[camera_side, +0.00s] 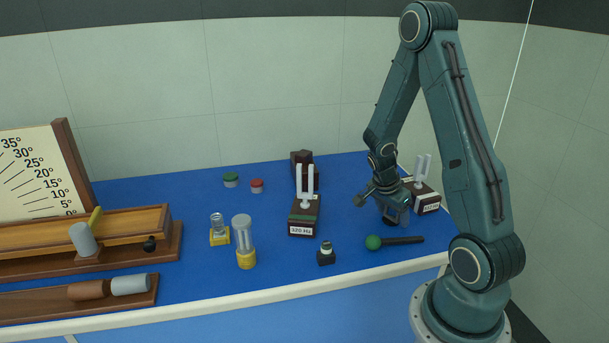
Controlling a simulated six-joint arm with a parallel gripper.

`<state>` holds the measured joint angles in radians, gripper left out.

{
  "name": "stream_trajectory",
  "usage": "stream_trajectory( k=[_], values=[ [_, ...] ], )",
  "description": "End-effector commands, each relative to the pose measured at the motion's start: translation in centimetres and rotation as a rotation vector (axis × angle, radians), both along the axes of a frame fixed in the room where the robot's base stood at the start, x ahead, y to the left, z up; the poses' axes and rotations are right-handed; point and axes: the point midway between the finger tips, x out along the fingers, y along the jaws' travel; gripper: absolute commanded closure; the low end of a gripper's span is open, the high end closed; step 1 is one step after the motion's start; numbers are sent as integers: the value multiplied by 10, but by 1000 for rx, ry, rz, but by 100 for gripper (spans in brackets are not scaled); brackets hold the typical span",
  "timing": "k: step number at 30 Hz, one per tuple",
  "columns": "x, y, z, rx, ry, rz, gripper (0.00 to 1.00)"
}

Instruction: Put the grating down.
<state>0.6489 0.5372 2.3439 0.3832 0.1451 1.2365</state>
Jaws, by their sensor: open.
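My gripper (391,211) is open and low over the right part of the blue bench. A small dark shape shows under or between its fingers; I cannot tell whether it is a separate thing or part of the gripper. I cannot make out a grating for certain anywhere in this view. The fingers and wrist hide the bench just beneath and behind them.
A tuning fork on a box (425,201) stands close right of my gripper; another (304,219) stands left. A green-headed mallet (374,242) lies in front. A small dark block (326,256) and yellow-based cylinder (246,252) stand farther left. Wooden ramps (130,238) fill the far left.

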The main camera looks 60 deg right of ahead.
Motion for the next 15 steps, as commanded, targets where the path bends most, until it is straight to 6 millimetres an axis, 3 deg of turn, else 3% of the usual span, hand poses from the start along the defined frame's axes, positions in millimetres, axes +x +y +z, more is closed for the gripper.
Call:
stream_trajectory(
  k=[8,15],
  values=[
    [1,2,9,-2,-1,1,33],
    [5,9,29,-2,-3,2,33]
  ],
)
